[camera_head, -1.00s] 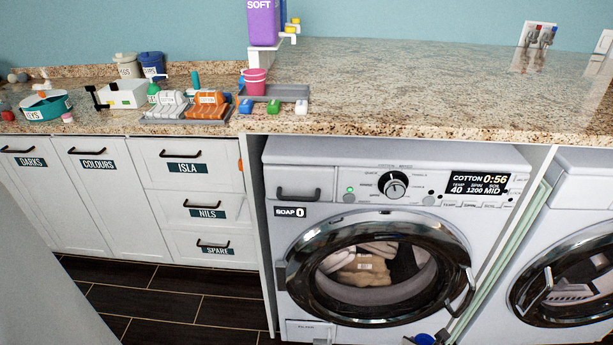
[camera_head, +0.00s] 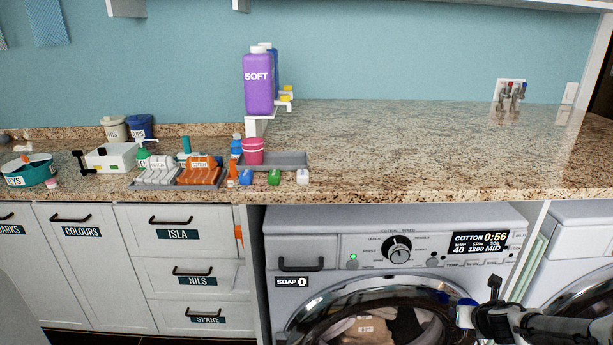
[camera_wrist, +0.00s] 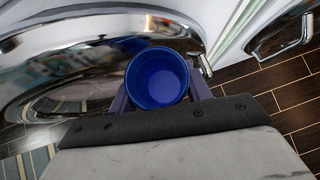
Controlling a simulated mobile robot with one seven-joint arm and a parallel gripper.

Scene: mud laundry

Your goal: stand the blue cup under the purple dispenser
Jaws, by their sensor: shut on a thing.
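The blue cup (camera_wrist: 158,80) is upright and empty between the fingers of my gripper (camera_wrist: 160,98) in the wrist view. My gripper is shut on it. In the head view the cup (camera_head: 465,313) shows only partly, at the left end of my gripper (camera_head: 474,314), in front of the washing machine door. A grey tray (camera_head: 285,159) lies below the spout.
A pink cup (camera_head: 253,151) stands at the tray's left end. A blue bottle stands behind the dispenser. The counter (camera_head: 400,150) is clear to the right. The washing machine (camera_head: 390,250) is below.

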